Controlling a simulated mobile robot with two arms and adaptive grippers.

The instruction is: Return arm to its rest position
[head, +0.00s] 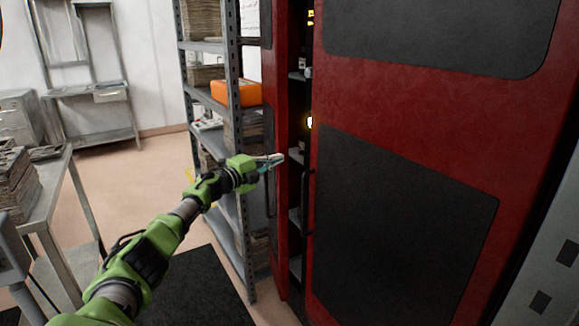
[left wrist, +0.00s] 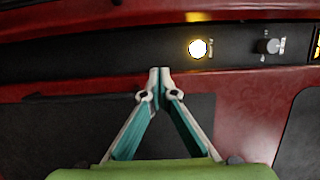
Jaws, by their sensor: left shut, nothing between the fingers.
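My left arm, green and grey, reaches in from the lower left of the head view. My left gripper (head: 272,160) is shut and empty, in front of the red cabinet (head: 400,100) near the gap between its doors. In the left wrist view the fingertips of the gripper (left wrist: 159,72) meet, with red and black panels beyond. I cannot tell whether the tips touch the cabinet. My right gripper is not in view.
A grey shelf rack (head: 205,95) with an orange box (head: 236,92) stands left of the cabinet. A table (head: 50,195) with stacked items is at the far left. A black mat (head: 195,290) lies on the floor. A lit yellow lamp (left wrist: 198,48) shows inside the gap.

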